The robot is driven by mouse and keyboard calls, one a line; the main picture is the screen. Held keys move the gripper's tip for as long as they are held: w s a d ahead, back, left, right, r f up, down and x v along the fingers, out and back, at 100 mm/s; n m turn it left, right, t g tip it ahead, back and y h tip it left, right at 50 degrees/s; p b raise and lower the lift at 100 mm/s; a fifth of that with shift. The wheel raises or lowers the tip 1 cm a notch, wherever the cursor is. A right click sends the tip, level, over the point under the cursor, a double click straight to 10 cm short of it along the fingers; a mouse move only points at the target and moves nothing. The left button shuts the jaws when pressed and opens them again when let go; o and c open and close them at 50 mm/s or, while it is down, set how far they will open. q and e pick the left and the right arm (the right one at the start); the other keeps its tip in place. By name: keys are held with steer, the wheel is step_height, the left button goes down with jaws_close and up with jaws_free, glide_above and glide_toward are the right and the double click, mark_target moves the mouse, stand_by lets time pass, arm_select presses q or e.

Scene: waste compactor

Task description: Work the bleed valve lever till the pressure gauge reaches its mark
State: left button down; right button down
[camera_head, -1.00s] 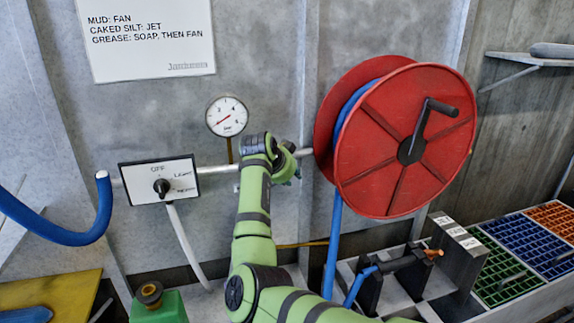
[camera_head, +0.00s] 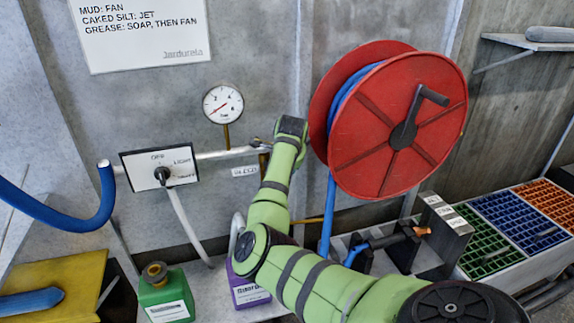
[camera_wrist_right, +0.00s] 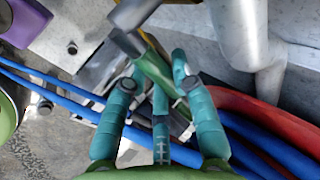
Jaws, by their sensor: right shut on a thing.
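The pressure gauge (camera_head: 223,103) is a round white dial on a brass stem above the pipe, its red needle slanting toward the lower left. Its mark is too small to make out. The bleed valve (camera_head: 262,146) sits on the pipe beside the "BLEED" label (camera_head: 244,171), partly behind my right wrist. In the right wrist view, the greenish valve lever (camera_wrist_right: 154,68) runs from the grey metal fitting down between the teal fingers of my right gripper (camera_wrist_right: 160,84), which is shut on it. The head view hides these fingers behind my arm. My left gripper is out of view.
The red hose reel (camera_head: 400,125) stands right of my right wrist. A selector box (camera_head: 158,168) is on the wall at left. A green container (camera_head: 165,295) and a purple one (camera_head: 249,287) stand below. Blue hoses (camera_wrist_right: 80,109) run near the gripper in the wrist view.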

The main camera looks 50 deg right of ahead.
steer(key=shift+a+f, duration=0.1)
steer(key=c, duration=1.3)
jaws_free()
steer(key=shift+o, duration=0.2)
steer(key=v, duration=1.2)
steer(key=shift+s+f, duration=0.1)
